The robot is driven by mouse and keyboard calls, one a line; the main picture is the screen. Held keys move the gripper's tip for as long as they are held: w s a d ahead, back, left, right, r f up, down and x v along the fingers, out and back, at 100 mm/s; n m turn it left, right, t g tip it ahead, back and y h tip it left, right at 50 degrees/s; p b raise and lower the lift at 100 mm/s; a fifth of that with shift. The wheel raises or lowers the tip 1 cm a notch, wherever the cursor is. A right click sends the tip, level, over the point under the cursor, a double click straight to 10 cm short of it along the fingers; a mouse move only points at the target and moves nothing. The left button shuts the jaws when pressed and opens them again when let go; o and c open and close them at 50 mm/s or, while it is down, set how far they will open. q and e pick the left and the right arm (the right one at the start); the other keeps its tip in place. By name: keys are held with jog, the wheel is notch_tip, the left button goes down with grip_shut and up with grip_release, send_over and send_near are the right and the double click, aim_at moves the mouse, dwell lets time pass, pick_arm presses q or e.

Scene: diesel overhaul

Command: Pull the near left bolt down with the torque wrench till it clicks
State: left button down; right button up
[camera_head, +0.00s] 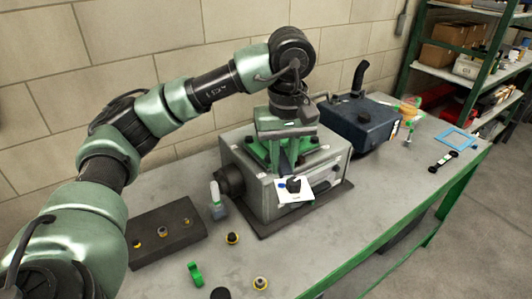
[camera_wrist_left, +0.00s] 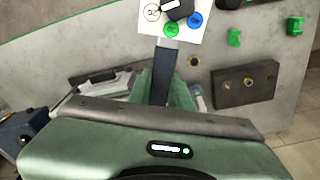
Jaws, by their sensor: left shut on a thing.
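The bar reaches toward a white card (camera_head: 306,196), which also shows in the wrist view (camera_wrist_left: 150,30), with coloured circles. A black knob-like piece (camera_head: 293,184) is over the card; I cannot tell if it belongs to the wrench. The near left bolt cannot be made out. My right gripper is not in view.
A dark tray (camera_head: 150,262) with several yellow-ringed pieces lies left of the block. A green clip (camera_head: 194,272) and loose ringed parts are in front. A dark blue case (camera_head: 355,125) stands behind right. The bench (camera_head: 375,205) is clear at the right front.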

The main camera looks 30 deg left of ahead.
pick_arm(q)
jog(key=w+d+f+n, duration=0.4)
jog(key=w+f, duration=0.1)
jog(key=shift+w+f+n+b, duration=0.2)
jog(key=shift+w+n+b, duration=0.05)
jog(key=shift+n+b, duration=0.15)
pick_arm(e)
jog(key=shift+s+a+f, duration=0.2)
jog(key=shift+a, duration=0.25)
pick_arm(q)
jog(key=shift+r, duration=0.1)
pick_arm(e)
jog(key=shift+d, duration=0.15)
pick_arm(q)
jog(key=shift+w+d, duration=0.1)
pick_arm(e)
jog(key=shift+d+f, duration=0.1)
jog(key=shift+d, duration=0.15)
